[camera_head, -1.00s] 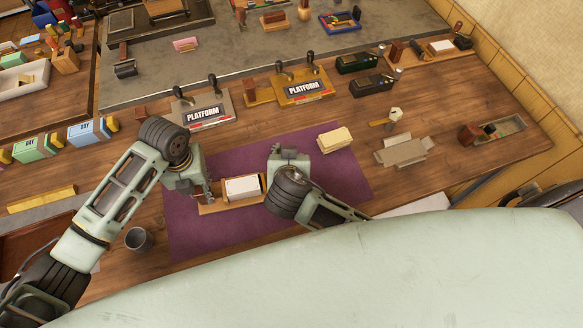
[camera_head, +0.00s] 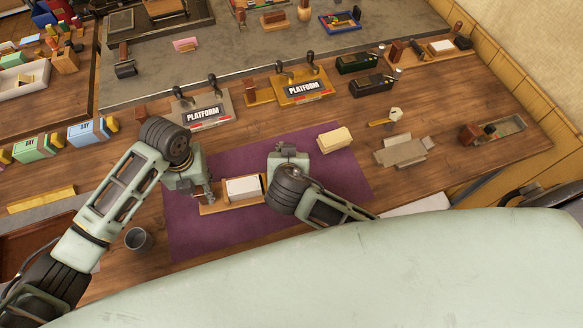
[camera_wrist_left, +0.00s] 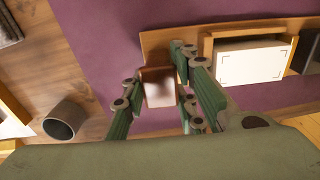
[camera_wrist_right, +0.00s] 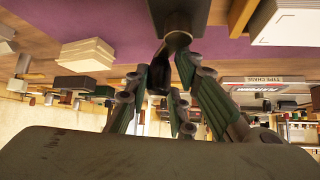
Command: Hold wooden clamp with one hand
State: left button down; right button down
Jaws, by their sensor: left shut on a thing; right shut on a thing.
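A wooden press lies on the purple mat, with its base board (camera_head: 210,207) running left to right and a white card (camera_head: 242,187) in its wooden frame. In the left wrist view a small brown wooden block with a pale face, taken as the wooden clamp (camera_wrist_left: 160,90), sits between the fingers of my left gripper (camera_wrist_left: 157,76), at the press's left end. The left gripper is shut on it. My right gripper (camera_wrist_right: 168,72) is at the press's right end, shut on a dark handle (camera_wrist_right: 178,22). Its grip is mostly hidden in the head view.
The purple mat (camera_head: 205,238) has bare room in front of the press. A grey cup (camera_head: 138,239) stands left of the mat. A pale paper stack (camera_head: 335,139) lies at its right back. Two platform stands (camera_head: 204,113) (camera_head: 303,88) stand behind. A cardboard piece (camera_head: 404,151) lies right.

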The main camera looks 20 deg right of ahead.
jog(key=shift+d+f, duration=0.15)
jog(key=shift+d, duration=0.1)
jog(key=shift+w+a, duration=0.1)
jog(key=shift+a, duration=0.1)
dwell(1.3)
jog(key=c, duration=1.6)
grip_release()
jog(key=shift+o, duration=1)
jog(key=shift+a, duration=0.2)
jog(key=shift+w, duration=0.1)
jog(key=shift+r, duration=3.1)
jog(key=shift+a+r, duration=0.1)
